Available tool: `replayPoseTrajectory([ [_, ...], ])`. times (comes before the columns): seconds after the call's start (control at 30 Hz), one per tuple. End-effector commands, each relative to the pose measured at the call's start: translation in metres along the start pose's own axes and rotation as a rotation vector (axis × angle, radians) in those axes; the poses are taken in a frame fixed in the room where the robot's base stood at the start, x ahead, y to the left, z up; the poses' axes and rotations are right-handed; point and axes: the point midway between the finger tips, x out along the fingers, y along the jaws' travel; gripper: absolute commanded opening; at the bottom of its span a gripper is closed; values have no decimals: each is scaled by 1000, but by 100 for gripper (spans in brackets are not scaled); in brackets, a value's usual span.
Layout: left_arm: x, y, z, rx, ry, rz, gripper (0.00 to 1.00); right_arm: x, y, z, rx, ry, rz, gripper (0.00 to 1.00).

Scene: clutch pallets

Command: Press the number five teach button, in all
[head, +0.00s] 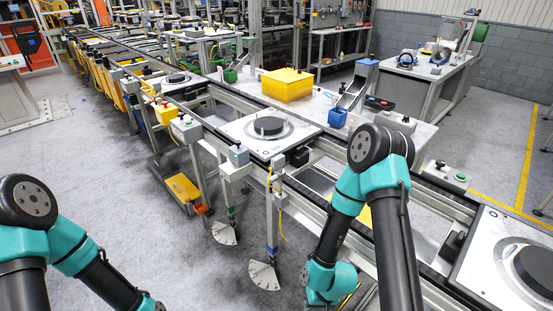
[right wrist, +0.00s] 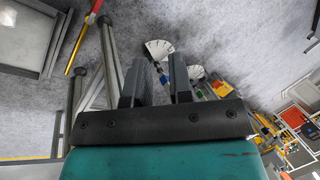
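Several small control boxes with buttons line the conveyor in the head view. One pale box with a green button (head: 460,178) is right of my right arm, and another with a green button (head: 187,121) is left of centre. A grey box (head: 238,155) sits on the near rail by the middle pallet (head: 240,131). No number is legible, so I cannot tell which is number five. My right gripper (right wrist: 157,84) shows in the right wrist view, its two dark fingers apart with nothing between them. It is low, in front of the conveyor. My left gripper is out of view.
The conveyor rail (head: 325,209) runs diagonally across the head view. Another pallet (head: 475,262) is at the right edge. The left floor is open.

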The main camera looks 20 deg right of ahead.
Motion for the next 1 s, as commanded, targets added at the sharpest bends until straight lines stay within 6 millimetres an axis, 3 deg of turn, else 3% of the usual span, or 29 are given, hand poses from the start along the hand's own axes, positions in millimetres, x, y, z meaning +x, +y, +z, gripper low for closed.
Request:
replayPoseTrajectory([
  [0.2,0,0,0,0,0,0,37,0,0,0,0,0,0,0],
  [1.0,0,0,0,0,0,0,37,0,0,0,0,0,0,0],
])
